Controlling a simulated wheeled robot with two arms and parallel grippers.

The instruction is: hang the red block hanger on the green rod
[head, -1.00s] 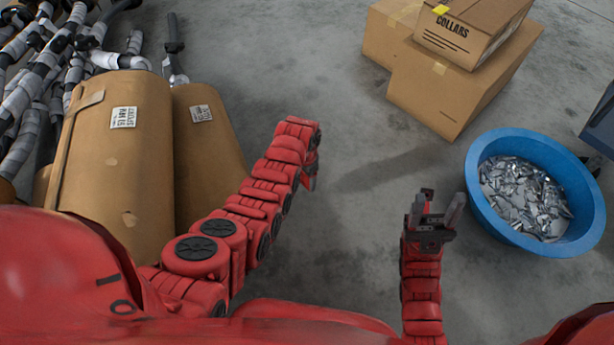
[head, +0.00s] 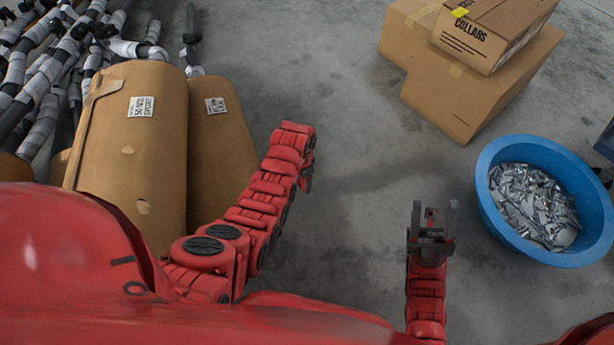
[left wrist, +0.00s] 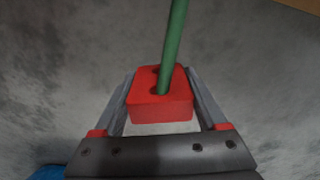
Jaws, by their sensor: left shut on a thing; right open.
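In the left wrist view, the red block hanger (left wrist: 160,112) sits between the two fingers of my left gripper (left wrist: 160,75), which is shut on it. The block has dark holes in its top face. The green rod (left wrist: 175,40) runs from the top edge of that view down to one of these holes. I cannot tell how far it goes in or whether it is fixed to the block. In the head view, my left gripper (head: 308,178) points away, and neither block nor rod can be made out. My right gripper (head: 432,220) is open and empty above the floor.
Brown cardboard rolls (head: 130,165) stand at the left, with wrapped pipes (head: 50,80) behind. Cardboard boxes (head: 465,95) are stacked at the back right. A blue tub (head: 590,250) of metal pieces stands at the right. Bare floor (head: 340,90) lies between.

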